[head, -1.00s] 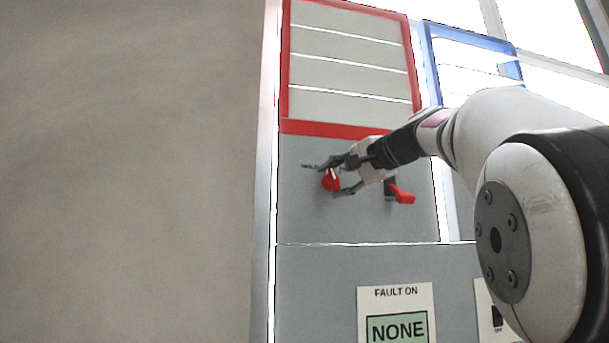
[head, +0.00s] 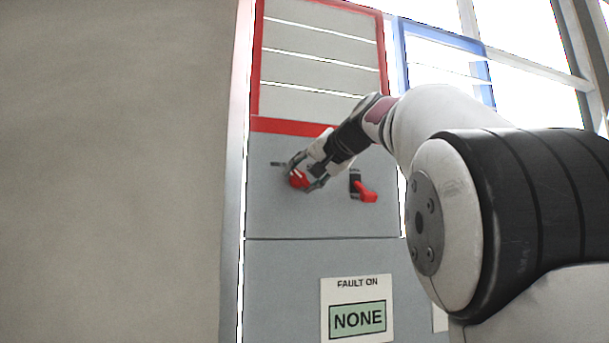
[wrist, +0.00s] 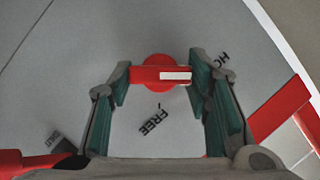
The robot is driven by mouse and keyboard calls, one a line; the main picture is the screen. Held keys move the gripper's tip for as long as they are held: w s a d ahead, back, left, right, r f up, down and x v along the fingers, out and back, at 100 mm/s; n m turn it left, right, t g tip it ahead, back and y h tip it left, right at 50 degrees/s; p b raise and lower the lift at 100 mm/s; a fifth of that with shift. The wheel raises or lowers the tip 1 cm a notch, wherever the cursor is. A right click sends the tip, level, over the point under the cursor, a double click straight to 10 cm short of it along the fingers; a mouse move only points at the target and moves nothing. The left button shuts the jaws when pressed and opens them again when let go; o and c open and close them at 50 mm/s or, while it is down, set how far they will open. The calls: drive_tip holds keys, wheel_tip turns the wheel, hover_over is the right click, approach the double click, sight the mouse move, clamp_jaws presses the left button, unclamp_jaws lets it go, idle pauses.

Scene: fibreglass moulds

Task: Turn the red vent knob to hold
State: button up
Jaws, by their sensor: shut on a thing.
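The red vent knob (head: 298,179) is on the grey panel under the red-framed slats. My gripper (wrist: 160,86) is shut on the knob, with a green-padded finger at each end of its bar. In the wrist view the round red knob (wrist: 160,58) has a bar with a white stripe (wrist: 175,75) pointing right. The FREE label (wrist: 155,122) is below the knob. A partly hidden label starting "HO" (wrist: 222,59) is at upper right, beyond the right finger. The stripe points close to that label's side, but the finger hides any mark there.
A red lever handle (head: 366,192) on a black mount stands just right of the knob; it also shows at lower left in the wrist view (wrist: 25,162). A sign reading FAULT ON NONE (head: 357,312) is on the lower panel. A blue frame (head: 403,65) is at upper right.

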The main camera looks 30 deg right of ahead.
drive_tip(key=shift+f, duration=0.15)
drive_tip(key=o, duration=1.2)
drive_tip(key=shift+c, duration=0.2)
drive_tip(key=v, duration=1.2)
